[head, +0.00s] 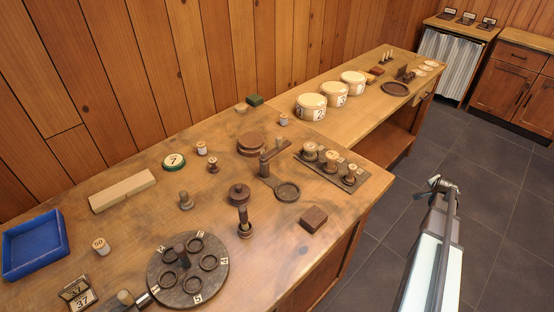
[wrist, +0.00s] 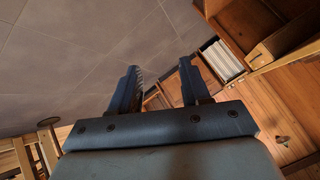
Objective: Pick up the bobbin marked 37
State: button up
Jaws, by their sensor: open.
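A card with 37 on it (head: 82,301) lies at the front left of the table in the head view. Near it stands a small bobbin with a pale label (head: 101,246), which seems to read 50. Other small labelled bobbins stand farther back, one (head: 201,148) left of centre and one (head: 283,119) near the back edge. Their numbers are too small to read, so I cannot tell which bobbin bears 37. My gripper (head: 441,186) is off the table's right side, over the floor. In the wrist view its fingers (wrist: 158,70) are apart, with nothing between them.
A round dark tray with numbered rings (head: 220,269) is at the front, a blue tray (head: 63,237) at the left. A long pale block (head: 122,190) lies behind. A plate with several spools (head: 337,180) is near the right edge. Lidded tubs (head: 311,107) stand farther back.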

jog(key=w+a+r+n+t, duration=0.2)
jog(key=w+a+r+n, duration=0.1)
jog(key=w+r, duration=0.9)
jog(key=w+a+r+n+g+y, duration=0.1)
jog(key=w+a+r+n, duration=0.15)
jog(key=a, duration=0.75)
jog(key=w+a+r+n+g+y, duration=0.15)
jog(key=a+r+n, duration=0.25)
jog(key=a, duration=0.6)
jog(key=w+a+r+n+y, duration=0.1)
jog(key=a+r+n+y, duration=0.15)
jog(key=a, duration=0.75)
notch_tip(320, 180, up, 12)
jog(key=n+g, duration=0.7)
jog(key=n, duration=1.3)
send_over(212, 160)
jog(key=f, duration=0.6)
jog(key=shift+s+f, duration=0.25)
jog(key=shift+f, duration=0.1)
jog(key=shift+w+f, duration=0.15)
jog(key=shift+f, duration=1.3)
jog(key=shift+w+f, duration=0.15)
jog(key=shift+f, duration=1.3)
